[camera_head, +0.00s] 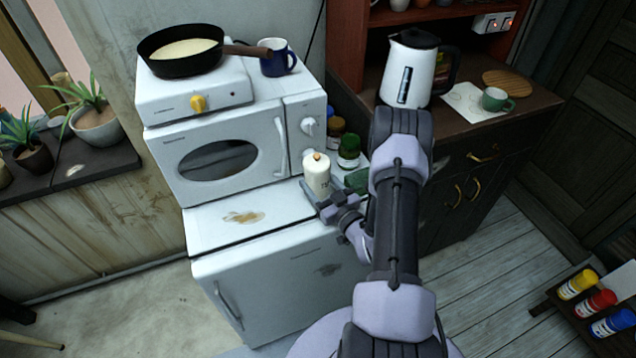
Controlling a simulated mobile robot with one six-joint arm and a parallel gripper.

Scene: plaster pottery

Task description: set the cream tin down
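The cream tin (317,177) is a pale upright cylinder with a small orange-brown knob on top. It is over the right part of the white top of the low fridge (205,228), in front of the microwave. My gripper (322,200) reaches it from the lower right and is shut on its lower part. The fingers hide the tin's base, so I cannot tell whether it touches the surface.
The microwave (170,165) stands behind, carrying a hotplate with a frying pan (185,62) and a blue mug (277,58). The fridge top's left and middle are clear, with a brown stain.

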